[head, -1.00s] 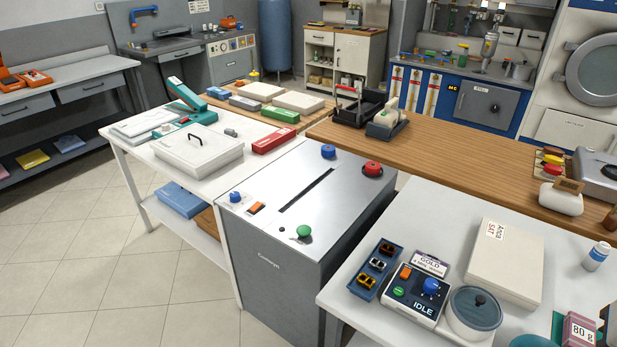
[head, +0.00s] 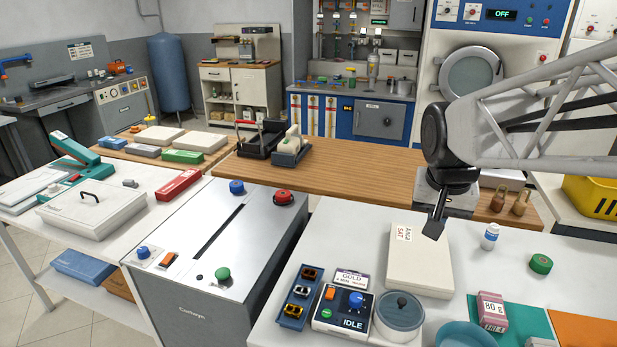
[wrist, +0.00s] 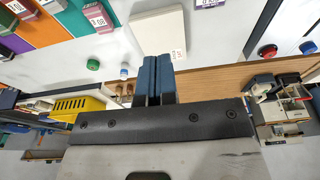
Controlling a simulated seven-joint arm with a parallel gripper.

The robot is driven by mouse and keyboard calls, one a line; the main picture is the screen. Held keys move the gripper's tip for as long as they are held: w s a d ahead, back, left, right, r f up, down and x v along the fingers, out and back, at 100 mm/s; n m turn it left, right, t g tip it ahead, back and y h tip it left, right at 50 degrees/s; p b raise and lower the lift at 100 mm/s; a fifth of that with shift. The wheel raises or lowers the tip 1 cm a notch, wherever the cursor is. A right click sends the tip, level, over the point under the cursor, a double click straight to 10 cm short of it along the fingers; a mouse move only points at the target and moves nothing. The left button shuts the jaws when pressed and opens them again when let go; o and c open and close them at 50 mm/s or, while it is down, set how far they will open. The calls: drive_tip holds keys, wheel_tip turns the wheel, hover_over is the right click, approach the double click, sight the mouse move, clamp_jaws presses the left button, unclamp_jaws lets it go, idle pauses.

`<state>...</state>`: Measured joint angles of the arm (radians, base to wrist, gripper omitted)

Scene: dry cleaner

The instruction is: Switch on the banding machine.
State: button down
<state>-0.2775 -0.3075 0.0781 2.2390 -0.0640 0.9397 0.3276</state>
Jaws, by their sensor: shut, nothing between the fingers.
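A grey floor-standing machine (head: 175,297) with a steel top and a long dark slot looks like the banding machine. Its top carries an orange rocker switch (head: 168,259), a blue knob (head: 143,252) and a green button (head: 222,273) near the front. A blue knob (head: 236,187) and a red knob (head: 284,197) sit at its back. Whether the switch is on cannot be told. My gripper (head: 433,230) is shut and empty, pointing down above the cream box (head: 418,268), well right of the machine. Its closed blue fingers show in the wrist view (wrist: 158,62).
A wooden counter (head: 350,170) runs behind. A white bottle (head: 490,237) stands right of my gripper.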

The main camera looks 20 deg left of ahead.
drive_tip(key=w+a, duration=0.5)
drive_tip(key=a, duration=0.4)
drive_tip(key=w+a, duration=0.6)
drive_tip(key=a, duration=0.3)
hover_over(172, 254)
drive_tip(key=s, duration=0.3)
wheel_tip(172, 254, down, 21)
drive_tip(key=shift+w+a+f, duration=0.1)
drive_tip(key=shift+a+f, duration=0.05)
drive_tip(key=shift+a, duration=0.25)
drive_tip(key=shift+f, duration=0.1)
drive_tip(key=w+f, duration=0.1)
drive_tip(key=f, duration=0.8)
drive_tip(key=w+f, duration=0.1)
drive_tip(key=f, duration=0.3)
drive_tip(key=shift+w+f, duration=0.3)
drive_tip(key=shift+w, duration=0.05)
drive_tip(key=shift+w, duration=0.1)
